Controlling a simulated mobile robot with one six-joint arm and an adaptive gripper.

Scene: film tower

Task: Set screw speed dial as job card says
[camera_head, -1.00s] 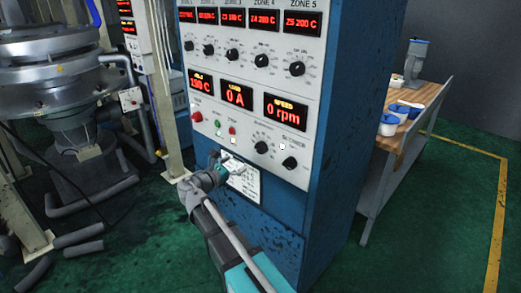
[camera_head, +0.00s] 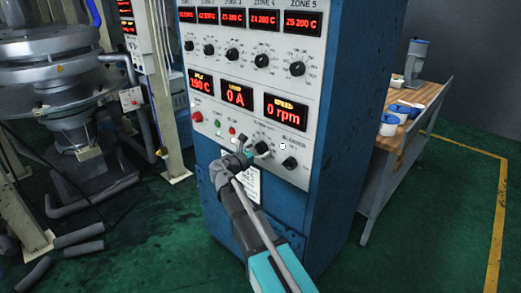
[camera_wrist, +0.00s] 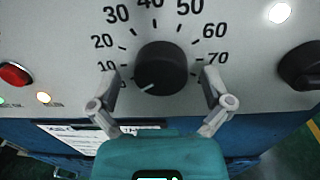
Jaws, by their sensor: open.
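A round black dial (camera_wrist: 161,68) sits on the grey panel in the wrist view, with a printed scale reading 10 to 70 around it. Its white pointer line points to the lower left, below the 10. My gripper (camera_wrist: 160,77) is open, one finger on each side of the dial, with gaps to it. In the head view my gripper (camera_head: 250,149) is at the panel, just left of the dial (camera_head: 262,148). The speed display (camera_head: 286,111) reads 0 rpm. A white card (camera_head: 249,184) hangs below, partly hidden by my arm; its text is unreadable.
Another black dial (camera_wrist: 301,66) is close on the right. A red button (camera_wrist: 14,74) and small lit lamps are on the left. A white lamp (camera_wrist: 279,12) is at upper right. A bench (camera_head: 412,128) with tubs stands right of the cabinet.

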